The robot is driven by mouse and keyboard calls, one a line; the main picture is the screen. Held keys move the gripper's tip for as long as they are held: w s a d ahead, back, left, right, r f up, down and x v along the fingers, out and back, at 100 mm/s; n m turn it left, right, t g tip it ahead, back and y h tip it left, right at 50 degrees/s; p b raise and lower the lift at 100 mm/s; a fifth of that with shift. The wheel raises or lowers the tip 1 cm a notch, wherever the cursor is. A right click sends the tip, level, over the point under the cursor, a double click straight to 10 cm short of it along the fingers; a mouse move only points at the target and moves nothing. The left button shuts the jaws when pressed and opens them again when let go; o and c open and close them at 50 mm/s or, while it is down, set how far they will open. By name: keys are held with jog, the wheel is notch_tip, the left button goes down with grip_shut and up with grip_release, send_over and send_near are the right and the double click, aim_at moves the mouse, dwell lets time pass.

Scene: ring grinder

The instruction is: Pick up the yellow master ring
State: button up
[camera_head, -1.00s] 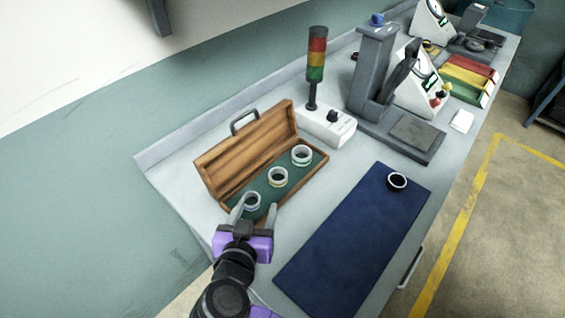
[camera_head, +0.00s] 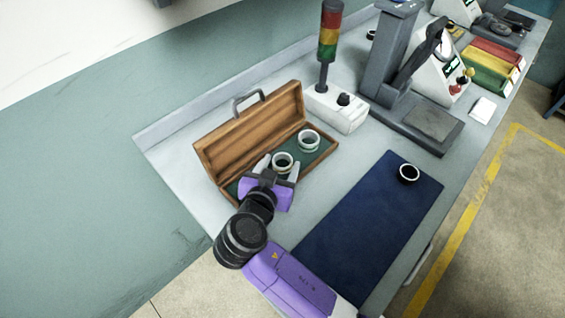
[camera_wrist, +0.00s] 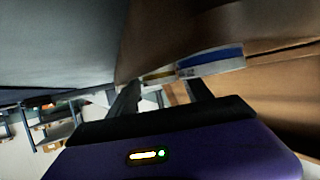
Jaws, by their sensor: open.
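The ring I take for the yellow master ring (camera_head: 283,162) is the middle one in the open wooden case, pale with a yellowish tint. My gripper (camera_head: 278,169) is open, with its fingers on either side of this ring; I cannot tell whether they touch it. In the wrist view, a yellow band (camera_wrist: 158,76) shows between the open fingers (camera_wrist: 163,97). A blue-banded ring (camera_wrist: 212,62) lies just right of it there. The case's left slot is hidden behind my gripper in the head view.
Another pale ring (camera_head: 308,140) sits in the case's right part. The wooden case (camera_head: 240,139) has its lid up behind the rings. A dark ring (camera_head: 408,174) lies on the blue mat (camera_head: 370,230). A signal tower (camera_head: 328,45) and a grey stand (camera_head: 385,75) rise behind.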

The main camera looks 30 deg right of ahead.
jog(key=shift+w+d+f, duration=0.15)
jog(key=shift+w+d, duration=0.1)
jog(key=c, duration=1.2)
jog(key=shift+c, duration=0.2)
jog(key=shift+r, duration=0.2)
